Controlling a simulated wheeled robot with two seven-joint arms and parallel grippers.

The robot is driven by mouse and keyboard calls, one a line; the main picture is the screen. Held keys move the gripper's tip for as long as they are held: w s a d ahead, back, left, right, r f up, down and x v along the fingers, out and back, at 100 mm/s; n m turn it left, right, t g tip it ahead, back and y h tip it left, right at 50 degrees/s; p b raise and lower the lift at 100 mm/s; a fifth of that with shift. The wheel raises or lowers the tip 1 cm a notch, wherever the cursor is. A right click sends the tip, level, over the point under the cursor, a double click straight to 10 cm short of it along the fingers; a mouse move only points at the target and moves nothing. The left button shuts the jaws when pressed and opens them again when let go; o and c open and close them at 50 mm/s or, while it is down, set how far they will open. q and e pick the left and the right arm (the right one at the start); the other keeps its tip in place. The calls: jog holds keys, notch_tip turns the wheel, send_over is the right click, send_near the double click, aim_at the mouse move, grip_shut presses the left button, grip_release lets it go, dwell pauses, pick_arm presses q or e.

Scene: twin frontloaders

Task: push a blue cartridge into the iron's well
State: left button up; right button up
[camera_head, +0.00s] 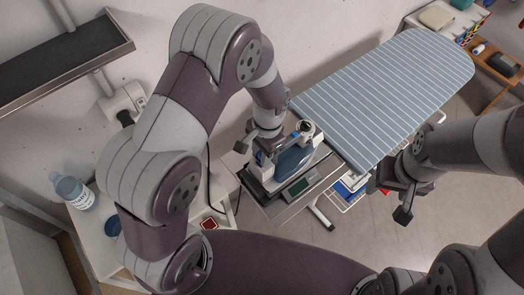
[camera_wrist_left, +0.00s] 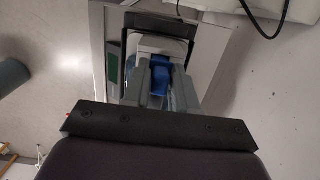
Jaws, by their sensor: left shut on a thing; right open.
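The iron (camera_head: 294,157), with a translucent blue-grey body, sits on a dark stand at the near end of the ironing board. My left gripper (camera_head: 256,148) is at the iron's left end. In the left wrist view its two grey fingers (camera_wrist_left: 162,88) are shut on a blue cartridge (camera_wrist_left: 160,76), in front of the iron's pale end (camera_wrist_left: 163,45). A bit of the blue cartridge (camera_head: 260,158) also shows in the head view. The fingers hide the well, so I cannot tell how far in the cartridge is. My right gripper (camera_head: 393,188) is open and empty, right of the stand.
The striped ironing board (camera_head: 385,95) runs to the upper right. A small green display (camera_head: 299,187) is on the stand's front. A blue bottle (camera_head: 72,190) stands on a white surface at left. A dark shelf (camera_head: 60,62) is on the wall. Floor shows at lower right.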

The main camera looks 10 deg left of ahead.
pick_arm(q)
jog(key=shift+f+b, duration=0.5)
jog(key=shift+f, duration=0.3)
jog(key=o, duration=0.9)
jog(key=shift+o, duration=0.2)
jog(key=shift+w+r, duration=0.1)
jog(key=shift+r, duration=0.15)
jog(key=r, duration=0.2)
jog(key=r+b, duration=0.1)
jog(key=r, duration=0.2)
jog(key=r+b, duration=0.1)
jog(key=r, duration=0.2)
jog(key=shift+w+d, duration=0.35)
notch_tip(320, 180, up, 4)
jog(key=shift+w+d+r, duration=0.1)
jog(key=shift+w+d, duration=0.05)
